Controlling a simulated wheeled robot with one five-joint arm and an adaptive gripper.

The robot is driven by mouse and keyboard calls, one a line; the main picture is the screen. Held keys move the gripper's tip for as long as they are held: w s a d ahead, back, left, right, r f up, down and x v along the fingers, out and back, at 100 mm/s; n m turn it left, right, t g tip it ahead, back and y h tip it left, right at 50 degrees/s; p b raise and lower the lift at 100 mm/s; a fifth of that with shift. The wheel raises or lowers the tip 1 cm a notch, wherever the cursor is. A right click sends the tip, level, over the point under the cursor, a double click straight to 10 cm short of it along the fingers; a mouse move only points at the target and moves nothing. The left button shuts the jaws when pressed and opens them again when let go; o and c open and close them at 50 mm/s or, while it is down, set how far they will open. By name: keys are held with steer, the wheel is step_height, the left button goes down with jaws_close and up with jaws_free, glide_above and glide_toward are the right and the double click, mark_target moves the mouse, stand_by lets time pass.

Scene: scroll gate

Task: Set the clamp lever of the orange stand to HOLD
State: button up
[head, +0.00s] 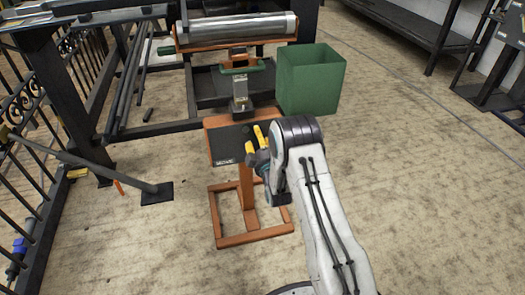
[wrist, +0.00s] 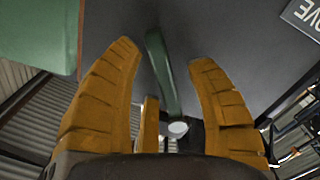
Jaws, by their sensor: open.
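The orange stand (head: 246,190) rises from a square floor frame and carries a dark plate (head: 226,143). A MOVE label (head: 226,161) is at the plate's lower left edge; it also shows upside down in the wrist view (wrist: 304,14). No HOLD label can be read. A green lever (wrist: 164,75) shows in the wrist view, its pale round end (wrist: 178,129) towards the gripper's base. My gripper (head: 254,139) is open at the plate's right side. Its yellow fingers lie on either side of the lever, with gaps. The gripper hides the lever in the head view.
A green bin (head: 312,80) stands behind and right of the stand. A grey clamp block (head: 240,95) and a metal roller (head: 237,27) are behind it. A black railing (head: 50,190) and a bar with a foot plate (head: 157,193) are at the left.

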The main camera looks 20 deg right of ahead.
steer(key=s, duration=1.1)
steer(key=shift+s, duration=0.2)
steer(key=shift+a+r, duration=0.1)
